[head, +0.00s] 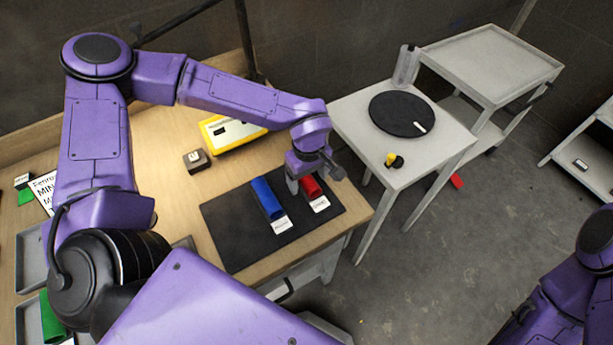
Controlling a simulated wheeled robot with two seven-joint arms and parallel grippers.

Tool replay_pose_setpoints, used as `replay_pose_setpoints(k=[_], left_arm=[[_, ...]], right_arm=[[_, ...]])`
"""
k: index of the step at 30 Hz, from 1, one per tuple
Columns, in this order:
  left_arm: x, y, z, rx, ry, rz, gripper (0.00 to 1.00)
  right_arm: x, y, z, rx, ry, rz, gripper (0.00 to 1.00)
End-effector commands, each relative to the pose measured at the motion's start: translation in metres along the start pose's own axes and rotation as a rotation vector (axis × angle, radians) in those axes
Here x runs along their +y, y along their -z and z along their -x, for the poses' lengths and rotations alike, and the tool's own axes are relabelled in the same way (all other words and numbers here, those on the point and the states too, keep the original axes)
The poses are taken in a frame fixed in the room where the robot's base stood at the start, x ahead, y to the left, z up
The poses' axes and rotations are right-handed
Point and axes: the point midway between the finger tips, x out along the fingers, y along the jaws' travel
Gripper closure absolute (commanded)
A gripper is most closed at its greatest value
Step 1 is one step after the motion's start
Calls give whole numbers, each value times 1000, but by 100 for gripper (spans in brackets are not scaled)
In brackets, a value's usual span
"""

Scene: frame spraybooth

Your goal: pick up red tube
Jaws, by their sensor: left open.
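The red tube (312,187) lies on a dark mat (236,241) on the wooden table, with a white label (320,204) at its near end. My left gripper (310,178) is open right at the red tube, its fingers at the tube's far part. The gripper hides some of the tube, and I cannot tell whether the fingers touch it. A blue tube (267,198) lies to the left on the same mat, with its own white label. My right arm shows at the lower right edge, but its gripper is out of view.
A yellow case (231,133) and a small dark box (196,160) stand behind the mat. Grey trays (30,262) and a green tube (50,318) are at the left. A white table (432,156) with a black disc (402,113) stands to the right, across a gap.

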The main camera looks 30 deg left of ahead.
Motion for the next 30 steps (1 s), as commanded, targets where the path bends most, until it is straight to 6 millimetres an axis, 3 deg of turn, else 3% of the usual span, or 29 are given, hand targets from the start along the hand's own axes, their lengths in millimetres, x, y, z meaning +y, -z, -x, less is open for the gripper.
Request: replay_pose_setpoints(k=[3,9,15,25,30], left_arm=[[-1,0,-10,-1,1,2,21],[0,0,-11,0,-1,1,25],[0,0,-11,0,-1,0,87],[0,0,-8,1,-3,1,87],[1,1,12,3,-6,2,87]], right_arm=[[0,1,2,0,0,0,57],[0,0,1,-1,0,0,57],[0,0,1,-1,0,0,57],[0,0,1,0,0,0,57],[0,-1,-1,0,0,0,57]])
